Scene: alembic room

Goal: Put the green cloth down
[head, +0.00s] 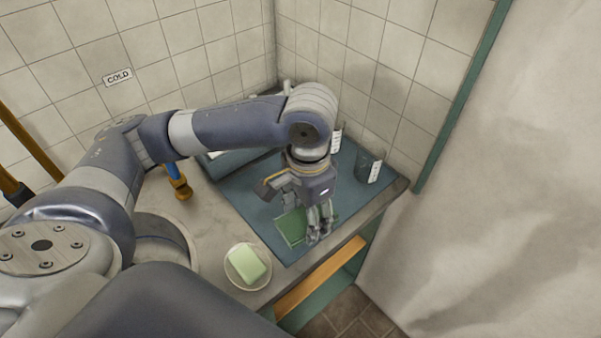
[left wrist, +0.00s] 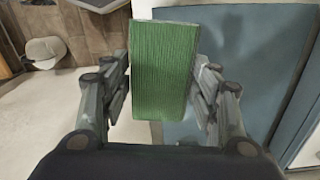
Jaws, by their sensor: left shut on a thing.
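The green cloth (head: 292,227) is a flat, folded rectangle with a ribbed face. My left gripper (head: 317,232) is shut on it, above or at the blue-grey mat (head: 262,222) on the counter. In the left wrist view the cloth (left wrist: 163,70) stands out between the two fingers of the left gripper (left wrist: 163,100). I cannot tell whether the cloth touches the mat. My right gripper is in neither view.
A dish (head: 237,277) with pale green soap (head: 248,263) sits at the counter's front edge. A dark glass with a label (head: 366,167) stands at the mat's right side. A round basin (head: 160,240) lies to the left. Tiled walls close off the back.

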